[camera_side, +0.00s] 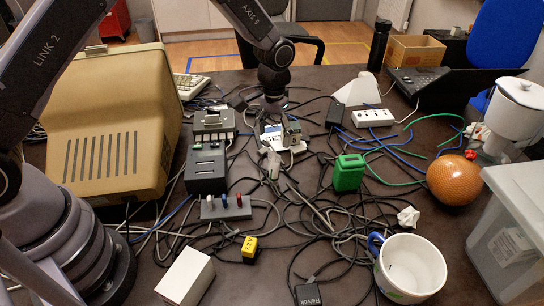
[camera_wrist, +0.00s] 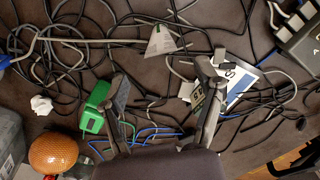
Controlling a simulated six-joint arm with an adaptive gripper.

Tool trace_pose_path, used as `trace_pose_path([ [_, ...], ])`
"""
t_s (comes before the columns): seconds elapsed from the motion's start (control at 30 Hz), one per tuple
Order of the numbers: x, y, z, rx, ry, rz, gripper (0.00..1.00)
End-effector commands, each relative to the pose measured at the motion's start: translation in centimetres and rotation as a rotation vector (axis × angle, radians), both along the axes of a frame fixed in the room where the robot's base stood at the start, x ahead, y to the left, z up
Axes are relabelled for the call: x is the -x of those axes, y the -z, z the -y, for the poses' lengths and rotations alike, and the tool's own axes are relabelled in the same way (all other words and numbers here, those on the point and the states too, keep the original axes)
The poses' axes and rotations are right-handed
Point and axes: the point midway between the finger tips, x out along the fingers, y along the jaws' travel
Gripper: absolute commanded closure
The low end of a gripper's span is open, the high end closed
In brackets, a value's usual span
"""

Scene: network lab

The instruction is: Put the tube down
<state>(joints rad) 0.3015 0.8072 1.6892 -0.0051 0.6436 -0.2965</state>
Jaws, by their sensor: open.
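I cannot single out a tube for certain. A thin, straight, light grey rod-like piece (camera_wrist: 110,43) lies among the cables in the wrist view, and it may be a tube or a cable. My gripper (camera_wrist: 162,76) has its two fingers spread wide, with nothing held between them. In the side view my gripper (camera_side: 272,103) points down over the middle of the table, above the cables and a white and blue printed card (camera_side: 272,137). The card (camera_wrist: 236,82) shows beside the right finger in the wrist view. A small labelled device (camera_side: 291,132) stands by the card.
Tangled cables cover the middle of the table. A green canister (camera_side: 349,173), orange ball (camera_side: 453,180), white mug (camera_side: 411,268) and clear bin (camera_side: 515,235) stand at the right. A tan monitor (camera_side: 112,125) and dark box (camera_side: 206,170) stand left. A yellow block (camera_side: 250,247) is in front.

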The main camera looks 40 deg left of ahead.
Motion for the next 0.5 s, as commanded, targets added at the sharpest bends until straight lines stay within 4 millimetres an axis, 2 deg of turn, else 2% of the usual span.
trace_pose_path([
  [0.1, -0.1, -2.8, 0.0, 0.001, 0.0, 0.005, 0.33],
  [0.2, -0.1, -4.5, 0.0, 0.001, 0.0, 0.004, 0.33],
  [0.4, 0.1, -6.7, -0.2, 0.001, -0.001, 0.004, 0.33],
  [0.5, 0.7, -9.1, -1.0, 0.008, -0.002, 0.027, 0.33],
])
